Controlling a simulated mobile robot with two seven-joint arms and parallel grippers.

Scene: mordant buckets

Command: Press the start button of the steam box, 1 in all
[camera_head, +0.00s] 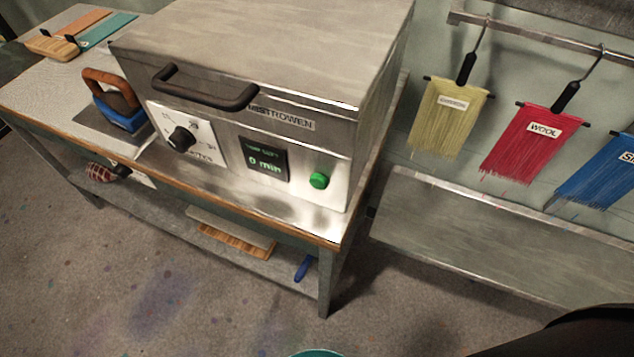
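The steam box (260,50) is a steel box on the bench, its lid down, with a dark bar handle (205,90) across the front. Its front panel carries a black dial (182,139), a display (264,160) reading "0 min" and a round green button (319,180) at the right end. Nothing touches the button. Neither of my grippers shows in the head view. A dark rounded shape at the lower right edge is too cut off to identify.
The bench (290,225) has a narrow bare front strip. A blue iron with a wooden handle (118,102) stands left of the box. Yellow (447,118), red (525,140) and blue (604,175) fringed samples hang at right above a metal shelf (500,225). A teal rim (316,353) shows at the bottom.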

